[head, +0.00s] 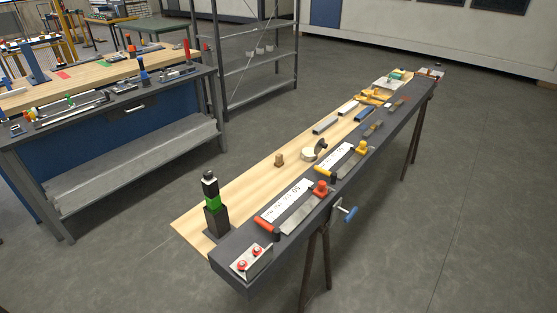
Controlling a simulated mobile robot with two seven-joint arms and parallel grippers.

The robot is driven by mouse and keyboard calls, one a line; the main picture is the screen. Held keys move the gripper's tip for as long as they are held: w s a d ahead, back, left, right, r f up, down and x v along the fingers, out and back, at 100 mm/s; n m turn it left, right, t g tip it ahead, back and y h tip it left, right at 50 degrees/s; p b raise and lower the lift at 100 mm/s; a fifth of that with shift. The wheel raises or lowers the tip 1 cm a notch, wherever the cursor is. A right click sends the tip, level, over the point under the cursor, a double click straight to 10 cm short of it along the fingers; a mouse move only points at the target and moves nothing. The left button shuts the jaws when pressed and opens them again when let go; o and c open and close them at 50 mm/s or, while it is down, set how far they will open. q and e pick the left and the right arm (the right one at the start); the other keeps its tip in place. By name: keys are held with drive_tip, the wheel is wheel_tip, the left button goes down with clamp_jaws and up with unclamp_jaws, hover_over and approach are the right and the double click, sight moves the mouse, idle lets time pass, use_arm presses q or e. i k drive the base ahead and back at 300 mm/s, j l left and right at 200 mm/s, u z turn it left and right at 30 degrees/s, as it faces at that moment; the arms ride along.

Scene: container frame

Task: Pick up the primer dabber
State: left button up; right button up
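A dark upright piece with a green band and a black and white top (211,192) stands on a small dark base at the near left end of the narrow bench (200,228). It may be the primer dabber, but at this size I cannot tell for sure. A small brown wooden piece (279,160) stands further along the pale wooden top. Neither of my grippers is in the head view.
Along the bench lie a plate with red knobs (250,260), a tool with orange handles (299,212), a tool with yellow handles (349,165), a white roll (314,149) and several bars. A blue-handled clamp (346,214) juts from the front edge. Grey floor (440,210) is clear.

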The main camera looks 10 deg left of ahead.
sight(278, 162)
drive_tip(key=i+j+z, duration=0.1)
drive_tip(key=i+j, duration=0.15)
drive_tip(key=i+j+z, duration=0.15)
drive_tip(key=j, duration=0.25)
drive_tip(key=i+j+z, duration=0.1)
drive_tip(key=i+j, duration=0.2)
drive_tip(key=i+j+z, duration=0.1)
drive_tip(key=j, duration=0.4)
drive_tip(key=i, duration=0.1)
